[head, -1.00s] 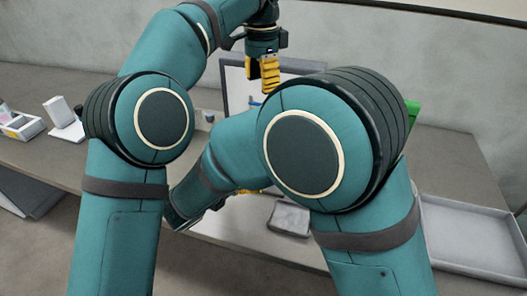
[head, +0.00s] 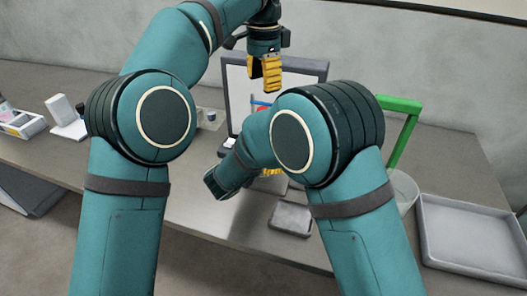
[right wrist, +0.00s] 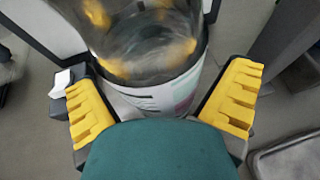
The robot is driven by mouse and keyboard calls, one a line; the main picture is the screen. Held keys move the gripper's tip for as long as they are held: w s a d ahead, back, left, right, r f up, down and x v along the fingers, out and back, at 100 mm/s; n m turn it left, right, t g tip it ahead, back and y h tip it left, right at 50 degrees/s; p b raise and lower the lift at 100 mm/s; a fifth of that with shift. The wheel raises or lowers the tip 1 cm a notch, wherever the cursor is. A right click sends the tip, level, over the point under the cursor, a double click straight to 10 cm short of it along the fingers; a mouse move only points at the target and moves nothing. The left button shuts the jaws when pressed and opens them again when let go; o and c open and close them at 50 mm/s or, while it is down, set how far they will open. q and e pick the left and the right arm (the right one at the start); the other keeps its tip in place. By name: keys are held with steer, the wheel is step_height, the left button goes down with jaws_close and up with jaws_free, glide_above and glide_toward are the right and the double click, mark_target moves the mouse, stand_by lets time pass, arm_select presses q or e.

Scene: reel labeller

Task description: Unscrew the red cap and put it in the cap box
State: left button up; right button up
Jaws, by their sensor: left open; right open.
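I cannot make out the red cap for certain; a small reddish patch (head: 262,109) shows behind my right arm in the head view. No box is clearly marked as the cap box. My left gripper (head: 264,74) is open and empty, pointing down, high in front of a grey-framed stand. My right gripper is mostly hidden by its arm in the head view. In the right wrist view the right gripper (right wrist: 160,98) is open, its yellow fingers on either side of a glossy cylinder (right wrist: 150,60) with a pale label band. Contact with it cannot be told.
The grey-framed stand (head: 321,67) stands mid-table. A green post (head: 405,135) and a clear round container (head: 402,188) are right of it. A large grey tray (head: 470,238) lies at the right, a small grey tray (head: 290,219) at the front. White boxes (head: 22,125) are at the left.

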jaws_close()
arm_select(q)
steer(key=m, duration=0.5)
steer(key=shift+m, duration=0.4)
steer(key=m, duration=1)
steer(key=shift+m, duration=0.3)
steer(key=m, duration=0.5)
steer(key=shift+m, duration=0.4)
steer(key=shift+f, duration=4)
steer(key=shift+c, duration=0.4)
